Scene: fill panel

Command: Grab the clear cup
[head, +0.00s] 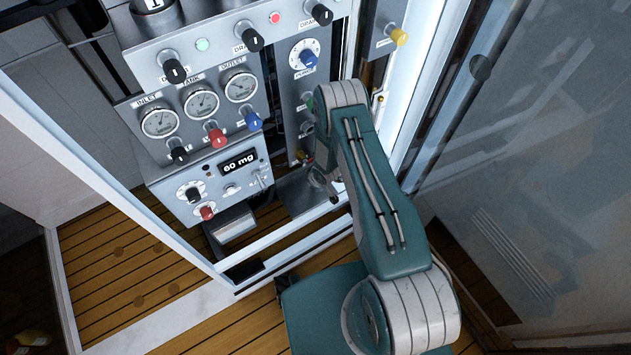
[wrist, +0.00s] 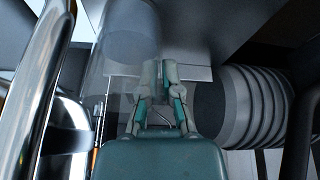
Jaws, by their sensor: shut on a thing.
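The clear cup (wrist: 115,75) is see-through and hard to outline. It shows in the wrist view left of and around the fingertips. My gripper (wrist: 156,78) is shut on it, with pale fingers and teal inner links; the exact contact is hard to see through the clear wall. In the head view, my gripper (head: 322,180) reaches in at the lower right of the panel, above a grey metal tray (head: 300,192). My own arm hides part of it there, and the cup is too small and faint to make out clearly.
The fill panel (head: 225,166) carries gauges, coloured knobs and a "60 mg" display. A white frame (head: 200,258) borders the opening, and a glass door (head: 540,170) stands at right. In the wrist view, a ribbed dark cylinder (wrist: 245,107) lies right and a shiny metal tube (wrist: 40,75) left.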

